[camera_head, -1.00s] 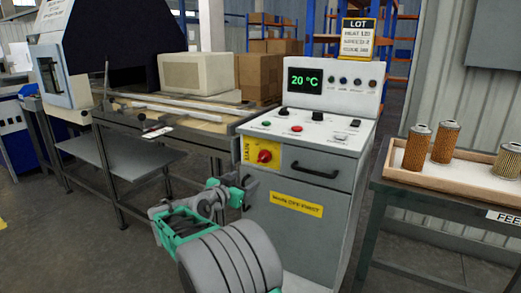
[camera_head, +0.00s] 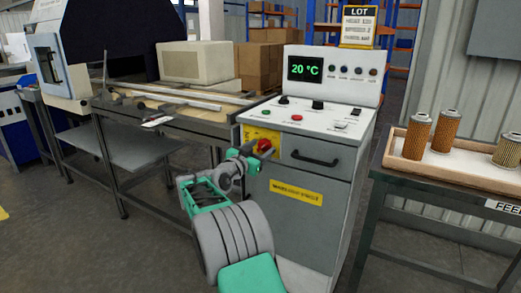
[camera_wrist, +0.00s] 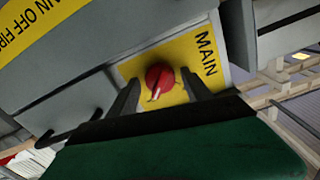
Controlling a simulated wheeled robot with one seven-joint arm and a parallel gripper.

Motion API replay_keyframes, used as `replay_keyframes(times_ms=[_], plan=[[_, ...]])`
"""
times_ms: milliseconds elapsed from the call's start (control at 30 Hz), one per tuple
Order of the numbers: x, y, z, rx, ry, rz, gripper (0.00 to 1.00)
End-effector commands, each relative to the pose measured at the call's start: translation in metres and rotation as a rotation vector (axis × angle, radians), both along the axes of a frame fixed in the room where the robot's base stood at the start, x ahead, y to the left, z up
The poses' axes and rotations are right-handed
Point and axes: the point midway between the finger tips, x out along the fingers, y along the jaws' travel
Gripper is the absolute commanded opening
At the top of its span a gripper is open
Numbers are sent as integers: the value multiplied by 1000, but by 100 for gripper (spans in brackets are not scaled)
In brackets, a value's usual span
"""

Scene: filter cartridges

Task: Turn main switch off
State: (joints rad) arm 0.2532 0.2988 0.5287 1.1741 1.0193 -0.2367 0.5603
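The main switch (camera_head: 263,145) is a red rotary knob on a yellow plate (camera_head: 247,134) marked MAIN, on the upper left front of the grey control cabinet (camera_head: 310,225). In the wrist view the red knob (camera_wrist: 159,78) lies between and just beyond my two dark fingers. My gripper (camera_wrist: 160,92) is open, with one finger to each side of the knob and a gap visible between. In the head view my gripper (camera_head: 254,157) is right at the knob and partly covers the yellow plate. Whether the fingers touch the knob cannot be told.
The cabinet has a dark handle (camera_head: 315,159), buttons on top and a display (camera_head: 304,69) reading 20 °C. A workbench (camera_head: 150,118) stands to the left. A tray (camera_head: 470,176) with filter cartridges is on a table at the right.

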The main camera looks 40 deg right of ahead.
Motion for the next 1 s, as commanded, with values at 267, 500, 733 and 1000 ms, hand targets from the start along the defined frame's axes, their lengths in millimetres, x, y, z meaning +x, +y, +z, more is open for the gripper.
replay_keyframes(times_ms=[267,500,733,1000], plan=[[0,0,0,0,0,0,34],[0,0,0,0,0,0,15],[0,0,0,1,1,0,2],[0,0,1,-15,45,0,2]])
